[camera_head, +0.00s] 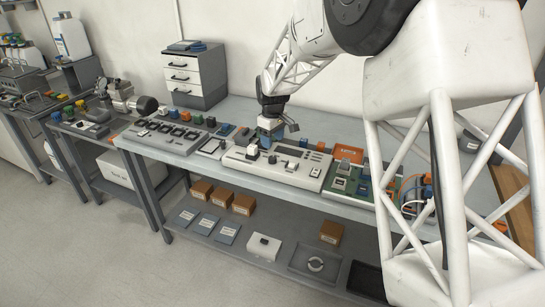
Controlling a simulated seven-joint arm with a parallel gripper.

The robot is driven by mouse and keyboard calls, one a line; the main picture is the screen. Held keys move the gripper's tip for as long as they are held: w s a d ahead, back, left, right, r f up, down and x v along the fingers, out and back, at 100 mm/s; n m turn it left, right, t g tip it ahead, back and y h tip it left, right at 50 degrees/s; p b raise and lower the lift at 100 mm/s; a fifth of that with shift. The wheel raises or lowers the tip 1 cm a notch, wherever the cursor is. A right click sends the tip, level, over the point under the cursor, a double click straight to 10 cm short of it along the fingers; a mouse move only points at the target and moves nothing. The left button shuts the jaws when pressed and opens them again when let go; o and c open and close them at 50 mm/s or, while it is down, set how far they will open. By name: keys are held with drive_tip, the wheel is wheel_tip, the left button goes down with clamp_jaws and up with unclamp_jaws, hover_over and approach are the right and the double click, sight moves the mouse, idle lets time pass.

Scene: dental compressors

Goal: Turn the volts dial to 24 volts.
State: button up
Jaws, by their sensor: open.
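A light grey control panel (306,177) lies on the bench near the middle of the view. My gripper (267,143) is low over the left-back part of this panel, pointing down. It is open. Its fingertips are small and partly blend with the panel, so contact with a knob cannot be told.
A long panel with several dark round parts (172,136) lies to the left. A green circuit board (350,184) and an orange box (348,153) lie to the right. A drawer cabinet (195,75) stands at the back. Brown boxes (243,203) fill part of the lower shelf.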

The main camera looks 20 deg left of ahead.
sight(273, 157)
drive_tip(key=shift+f, duration=0.1)
idle(0.3)
drive_tip(key=shift+f, duration=3.85)
drive_tip(key=c, duration=0.9)
